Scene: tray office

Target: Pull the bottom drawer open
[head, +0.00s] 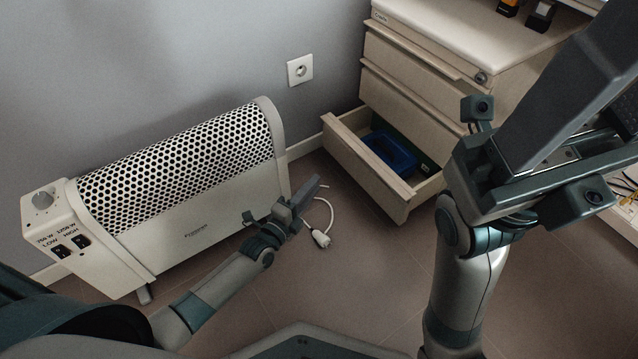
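The pale wooden cabinet (415,50) stands at the top centre against the wall. Its bottom drawer (362,172) is pulled well out, and a blue tray (388,152) lies inside. The drawers above it look shut. My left gripper (314,188) is low, left of the open drawer's front and apart from it, beside the heater. Its fingers appear as one small dark shape, so their gap is unclear. My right gripper (585,80) is raised close to the camera at the right, pointing up and right. It hides part of the cabinet, and its finger gap cannot be made out.
A white convector heater (205,225) stands along the wall at the left. A white plug with its cable (320,238) lies on the floor between heater and drawer. A wall socket (300,70) is above. Tiled floor (370,270) in front of the drawer is clear.

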